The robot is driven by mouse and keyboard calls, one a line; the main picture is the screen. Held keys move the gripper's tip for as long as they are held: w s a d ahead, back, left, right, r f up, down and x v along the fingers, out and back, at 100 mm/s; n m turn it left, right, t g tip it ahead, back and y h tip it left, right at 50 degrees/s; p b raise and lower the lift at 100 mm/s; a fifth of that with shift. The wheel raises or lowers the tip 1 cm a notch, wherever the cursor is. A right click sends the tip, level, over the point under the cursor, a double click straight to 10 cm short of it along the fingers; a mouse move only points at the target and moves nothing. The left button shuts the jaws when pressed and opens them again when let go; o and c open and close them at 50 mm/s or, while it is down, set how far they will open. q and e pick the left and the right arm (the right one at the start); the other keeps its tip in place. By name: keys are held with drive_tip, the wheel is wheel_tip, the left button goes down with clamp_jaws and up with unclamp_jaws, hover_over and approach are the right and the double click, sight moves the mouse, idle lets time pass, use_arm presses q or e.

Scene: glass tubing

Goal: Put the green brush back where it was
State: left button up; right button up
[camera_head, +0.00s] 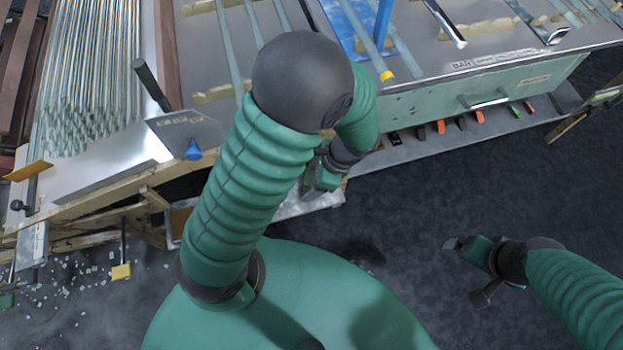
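I cannot make out the green brush for certain. A small green handle (515,110) shows among other coloured handles on the low shelf under the bench front, but I cannot tell whether it is a brush. My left gripper (318,182) is beside the bench's front edge, partly hidden behind my own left forearm. Its fingers are too small and covered to show whether they are open or hold anything. My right gripper (462,250) is over the dark floor at the lower right, apart from the bench. I cannot tell its finger opening.
The metal bench (430,85) carries glass tubes and a blue frame (350,22). Orange handles (478,117) sit on the shelf below. A rack of many tubes (90,80) stands at the left. Shards litter the floor lower left. The dark floor (430,200) at right is clear.

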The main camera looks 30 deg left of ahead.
use_arm(q)
wheel_tip(320, 180, up, 13)
drive_tip(key=d+n+t+h+p, duration=0.1)
drive_tip(key=n+t+h+p, duration=0.3)
drive_tip(key=n, duration=0.8)
drive_tip(key=shift+n+t, duration=0.3)
drive_tip(key=shift+f, duration=0.1)
